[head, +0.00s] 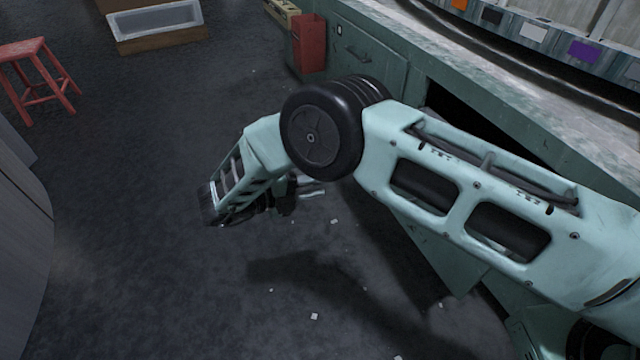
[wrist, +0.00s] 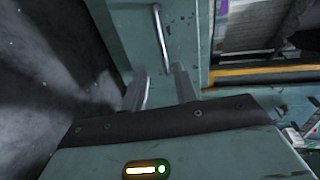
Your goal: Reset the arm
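My pale green arm reaches in from the right edge of the head view and bends at a black round joint, with its forearm folded down to the left. My gripper (head: 311,189) shows small below that joint, over the dark floor and partly hidden by the arm. In the wrist view, the two grey fingers of my gripper (wrist: 160,80) stand apart with a clear gap and nothing between them. Behind them is a green cabinet front with a metal handle (wrist: 160,38).
A green counter (head: 400,32) with cabinets runs along the right, close to my arm. A red bin (head: 308,45) stands at its far end. A red stool (head: 36,75) and a wooden box (head: 160,40) stand at the back left. The middle floor is open, with small scraps.

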